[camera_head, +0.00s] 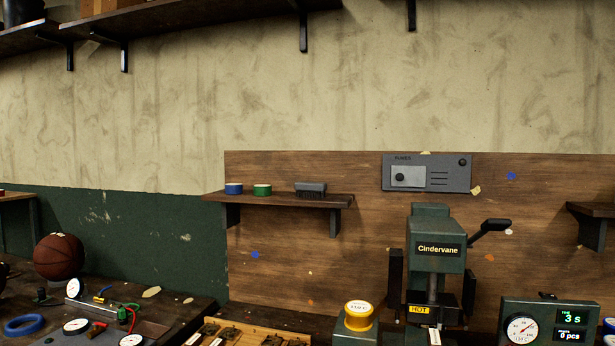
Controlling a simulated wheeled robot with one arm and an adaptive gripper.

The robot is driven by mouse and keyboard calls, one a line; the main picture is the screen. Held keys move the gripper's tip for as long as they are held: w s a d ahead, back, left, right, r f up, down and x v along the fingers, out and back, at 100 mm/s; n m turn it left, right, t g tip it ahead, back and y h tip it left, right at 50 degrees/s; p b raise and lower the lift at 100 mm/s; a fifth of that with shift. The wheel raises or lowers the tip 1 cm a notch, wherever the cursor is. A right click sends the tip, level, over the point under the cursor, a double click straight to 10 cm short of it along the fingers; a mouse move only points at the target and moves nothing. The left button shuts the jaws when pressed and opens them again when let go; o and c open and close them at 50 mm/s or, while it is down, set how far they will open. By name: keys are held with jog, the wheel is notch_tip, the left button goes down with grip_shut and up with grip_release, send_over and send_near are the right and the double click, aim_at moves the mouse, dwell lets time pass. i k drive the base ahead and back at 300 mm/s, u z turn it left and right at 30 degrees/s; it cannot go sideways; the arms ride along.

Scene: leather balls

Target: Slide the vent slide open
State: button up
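The vent (455,186) is a grey rectangular plate marked "FUMES" on the wooden back panel, right of centre. Its slide (414,178) is a lighter grey plate with a dark round knob (399,177), sitting at the left part of the vent. Several dark slots show uncovered to the right of the slide. Whether more slots lie behind the slide is hidden. My gripper is not in view.
A green "Cindervane" press (437,275) with a dark side lever (490,227) and a "HOT" label stands below the vent. A yellow-topped button box (359,315) and a gauge box (548,323) flank it. A small shelf (285,198) holds tape rolls and a brush.

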aim_at(401, 176)
jog(key=u, duration=0.85)
jog(key=i, duration=0.85)
jog(key=u, duration=0.95)
